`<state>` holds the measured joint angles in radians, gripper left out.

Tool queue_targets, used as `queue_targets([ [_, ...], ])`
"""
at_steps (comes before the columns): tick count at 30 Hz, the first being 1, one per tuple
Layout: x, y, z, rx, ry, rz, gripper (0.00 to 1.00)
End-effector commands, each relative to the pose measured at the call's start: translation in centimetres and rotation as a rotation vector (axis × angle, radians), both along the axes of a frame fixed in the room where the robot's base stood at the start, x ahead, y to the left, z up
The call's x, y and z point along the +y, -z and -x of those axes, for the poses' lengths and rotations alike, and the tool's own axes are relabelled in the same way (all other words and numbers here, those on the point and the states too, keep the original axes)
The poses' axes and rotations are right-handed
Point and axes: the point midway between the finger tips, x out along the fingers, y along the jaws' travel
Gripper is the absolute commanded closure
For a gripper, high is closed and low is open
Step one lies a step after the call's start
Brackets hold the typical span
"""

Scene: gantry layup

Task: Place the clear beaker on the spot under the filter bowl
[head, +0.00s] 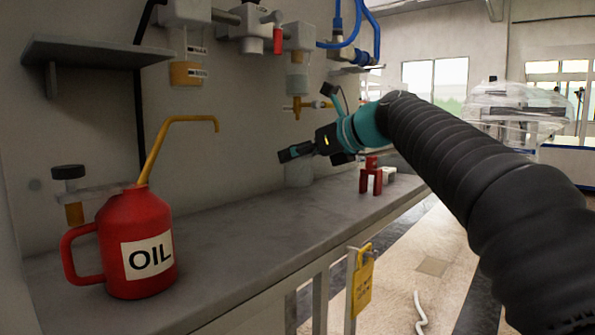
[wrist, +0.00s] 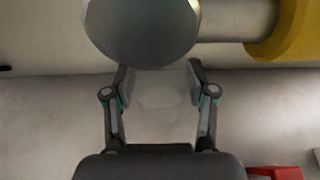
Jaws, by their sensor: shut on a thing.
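My gripper (head: 287,153) reaches in from the right over the grey bench, near the wall. It is shut on the clear beaker (head: 299,175), which shows faintly below and behind the fingers. In the wrist view, the pale see-through beaker (wrist: 157,93) is between the two fingers. A clear bowl with a brass valve (head: 297,84) hangs on the wall above my gripper, and an amber bowl (head: 187,73) hangs further left. I cannot tell which is the filter bowl. A large grey rounded part (wrist: 143,30) is close above the beaker in the wrist view. The spot is not visible.
A red oil can (head: 137,245) with a long yellow spout stands at the front left of the bench (head: 260,225). A dark-capped holder (head: 69,190) is behind it. A red stand (head: 371,178) is right of my gripper. The middle of the bench is clear.

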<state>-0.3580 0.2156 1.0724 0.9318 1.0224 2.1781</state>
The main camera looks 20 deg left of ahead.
Motion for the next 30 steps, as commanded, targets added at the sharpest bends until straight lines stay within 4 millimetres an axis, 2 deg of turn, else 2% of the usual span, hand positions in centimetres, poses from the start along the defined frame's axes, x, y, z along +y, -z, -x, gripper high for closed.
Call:
queue_targets([
  [1,0.0,1.2,0.0,0.002,0.001,0.0,0.76],
  [4,0.1,2.5,0.0,0.0,0.0,0.001,0.76],
  [16,0.3,2.8,-0.1,0.0,0.0,0.0,0.76],
  [17,0.3,2.8,-0.1,0.001,0.0,0.0,0.41],
  [18,0.3,2.8,-0.1,0.0,0.0,0.0,0.31],
  [20,0.3,2.8,-0.1,0.0,0.0,0.0,0.19],
  [30,0.3,2.6,-0.2,-0.001,0.001,0.0,0.19],
])
